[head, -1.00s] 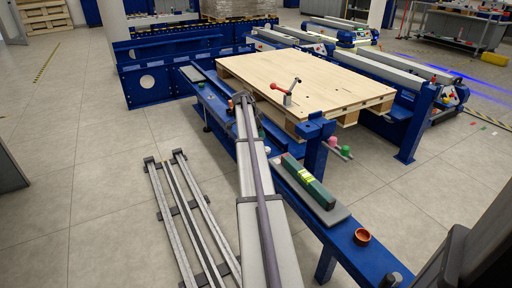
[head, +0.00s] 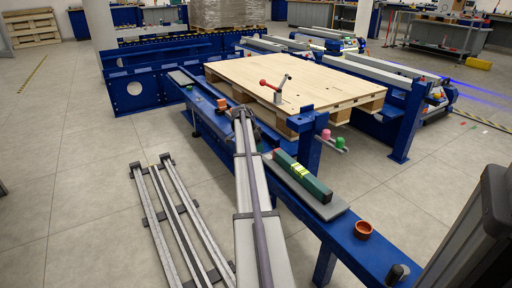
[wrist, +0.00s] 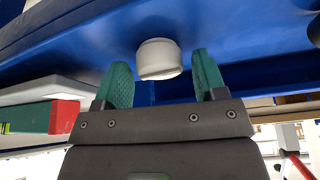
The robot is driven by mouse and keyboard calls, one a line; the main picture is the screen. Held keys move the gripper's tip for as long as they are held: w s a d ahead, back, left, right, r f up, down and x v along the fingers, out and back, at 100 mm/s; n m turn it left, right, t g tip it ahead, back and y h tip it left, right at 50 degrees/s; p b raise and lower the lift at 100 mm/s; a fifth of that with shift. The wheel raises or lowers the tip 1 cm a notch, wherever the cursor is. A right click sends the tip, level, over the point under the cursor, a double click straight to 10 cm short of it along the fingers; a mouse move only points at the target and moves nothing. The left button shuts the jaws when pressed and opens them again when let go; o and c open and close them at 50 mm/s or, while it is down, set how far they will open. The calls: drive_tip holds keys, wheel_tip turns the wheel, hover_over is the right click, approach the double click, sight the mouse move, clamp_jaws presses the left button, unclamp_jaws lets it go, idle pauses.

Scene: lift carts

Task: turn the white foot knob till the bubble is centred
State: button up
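The white foot knob (wrist: 159,58) hangs under a blue beam in the wrist view. My gripper (wrist: 162,78) is open, its two green fingers on either side of the knob in the picture. A gap shows on both sides, and I see no contact. In the head view the end of my arm (head: 241,112) is by the blue frame, and the white knob is hidden. The green spirit level (head: 302,178) with a yellow-green vial lies on a grey plate (head: 334,207); its bubble is too small to read. Its red end also shows in the wrist view (wrist: 63,117).
A wooden pallet top (head: 290,80) lies behind the blue beam, with a red-handled lever (head: 279,88) on it. An orange-brown cup (head: 362,230) stands on the beam. Pink (head: 326,134) and green (head: 340,142) knobs sit near a blue post. Grey rails lie on the floor at left.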

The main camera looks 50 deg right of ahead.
drive_tip(key=c, duration=0.8)
drive_tip(key=shift+o, duration=0.2)
drive_tip(key=shift+n, duration=0.4)
drive_tip(key=n+t, duration=0.1)
drive_tip(key=n, duration=0.1)
drive_tip(key=shift+s+a+n+h, duration=0.1)
drive_tip(key=shift+n+h, duration=0.2)
drive_tip(key=shift+n, duration=0.1)
drive_tip(key=shift+n+t, duration=1)
drive_tip(key=shift+n, duration=1.2)
drive_tip(key=o, duration=0.9)
